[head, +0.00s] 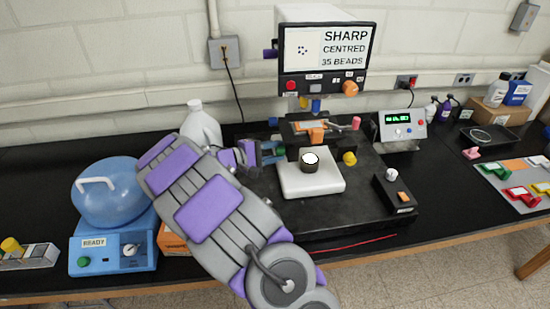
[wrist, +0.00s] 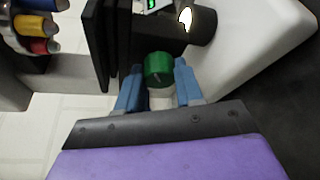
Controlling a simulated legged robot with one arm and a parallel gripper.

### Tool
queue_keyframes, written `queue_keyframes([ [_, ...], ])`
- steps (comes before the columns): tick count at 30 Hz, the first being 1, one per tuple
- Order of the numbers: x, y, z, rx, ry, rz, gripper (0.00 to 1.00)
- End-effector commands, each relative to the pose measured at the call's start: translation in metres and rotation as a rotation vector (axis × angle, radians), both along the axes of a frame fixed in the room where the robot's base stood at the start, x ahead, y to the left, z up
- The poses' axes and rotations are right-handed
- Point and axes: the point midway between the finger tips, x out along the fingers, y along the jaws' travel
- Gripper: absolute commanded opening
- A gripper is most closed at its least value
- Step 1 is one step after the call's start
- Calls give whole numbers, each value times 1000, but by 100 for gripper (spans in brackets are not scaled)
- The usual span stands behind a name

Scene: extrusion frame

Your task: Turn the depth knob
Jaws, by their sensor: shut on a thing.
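A microscope-like instrument (head: 316,130) stands on the black bench with a white stage block (head: 312,184). A green knob (wrist: 158,68) with a pale shaft sticks out from its left side. My gripper (wrist: 159,84) has its two blue fingers on either side of this knob and is shut on it. In the head view my gripper (head: 271,153) reaches in from the left at the instrument's column. The fingers hide much of the knob there. A yellow knob (head: 349,158) is on the instrument's right side. No label naming the depth knob is readable.
A display (head: 326,49) above reads "SHARP CENTRED 35 BEADS". A blue centrifuge (head: 112,215) and a white bottle (head: 200,124) stand left. A control box (head: 395,192) and a digital meter (head: 402,125) stand right. A red cable lies in front.

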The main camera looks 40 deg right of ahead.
Motion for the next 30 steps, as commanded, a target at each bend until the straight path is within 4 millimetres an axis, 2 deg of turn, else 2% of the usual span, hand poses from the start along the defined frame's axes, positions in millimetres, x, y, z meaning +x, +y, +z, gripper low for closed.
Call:
queue_keyframes([
  [17,1,2,-2,-12,-23,2,6],
  [18,1,2,-2,-12,-23,2,40],
  [25,-1,0,-1,-11,-23,0,61],
  [30,-1,-1,-1,-11,-23,0,61],
])
